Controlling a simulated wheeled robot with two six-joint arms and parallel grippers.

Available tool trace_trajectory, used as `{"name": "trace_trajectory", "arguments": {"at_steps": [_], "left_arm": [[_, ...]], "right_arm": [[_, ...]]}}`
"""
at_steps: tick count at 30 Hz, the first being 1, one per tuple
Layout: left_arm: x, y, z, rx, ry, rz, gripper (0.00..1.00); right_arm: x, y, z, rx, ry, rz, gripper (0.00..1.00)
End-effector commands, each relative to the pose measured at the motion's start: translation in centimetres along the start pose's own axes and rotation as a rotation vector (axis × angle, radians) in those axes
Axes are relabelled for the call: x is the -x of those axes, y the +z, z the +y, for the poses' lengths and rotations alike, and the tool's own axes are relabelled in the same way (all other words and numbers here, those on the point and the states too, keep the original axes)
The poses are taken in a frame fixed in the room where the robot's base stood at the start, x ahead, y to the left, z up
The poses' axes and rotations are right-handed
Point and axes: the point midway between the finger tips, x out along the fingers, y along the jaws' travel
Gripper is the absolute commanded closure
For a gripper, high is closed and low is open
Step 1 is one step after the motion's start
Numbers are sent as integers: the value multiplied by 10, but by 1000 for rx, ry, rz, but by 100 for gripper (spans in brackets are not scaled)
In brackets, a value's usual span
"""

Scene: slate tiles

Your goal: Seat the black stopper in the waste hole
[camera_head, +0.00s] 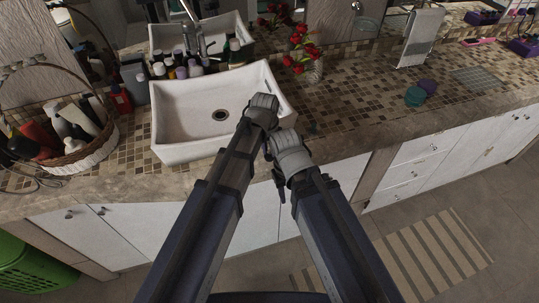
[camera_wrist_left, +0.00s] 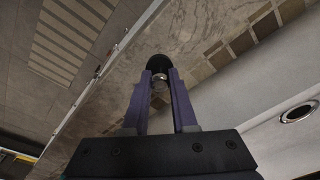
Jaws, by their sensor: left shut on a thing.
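My left gripper (camera_wrist_left: 160,82) is shut on the black stopper (camera_wrist_left: 158,63), seen in the left wrist view. The stopper has a dark rounded head, with a shiny metal part between the fingertips. It is held over the stone counter beside the sink, apart from the waste hole (camera_wrist_left: 298,113). In the head view the waste hole (camera_head: 220,115) is an uncovered dark ring in the floor of the white sink (camera_head: 170,125). There my left wrist (camera_head: 262,108) is at the sink's right wall and hides the stopper. My right gripper (camera_head: 279,182) is mostly hidden below its wrist, in front of the counter.
Several bottles (camera_head: 182,72) and the tap (camera_head: 197,40) stand behind the sink. A wicker basket (camera_head: 95,150) is at left, a glass vase with red flowers (camera_head: 313,72) at back right. Teal and purple round things (camera_head: 416,95) sit further right. The tiled counter between is mostly clear.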

Motion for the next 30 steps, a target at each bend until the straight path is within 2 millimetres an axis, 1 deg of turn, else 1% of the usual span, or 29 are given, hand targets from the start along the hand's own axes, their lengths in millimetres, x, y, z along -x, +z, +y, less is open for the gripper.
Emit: {"name": "trace_trajectory", "arguments": {"at_steps": [8, 14, 20, 30], "left_arm": [[1, 0, 0, 0, 0, 0, 100], [13, -2, 0, 0, 0, 0, 100], [37, -6, 0, 0, 0, 0, 100], [88, -13, 0, 0, 0, 0, 100]], "right_arm": [[1, 0, 0, 0, 0, 0, 56], [13, 1, 1, 0, 0, 0, 56], [37, 2, 4, 0, 0, 0, 56], [88, 5, 8, 1, 0, 0, 56]]}}
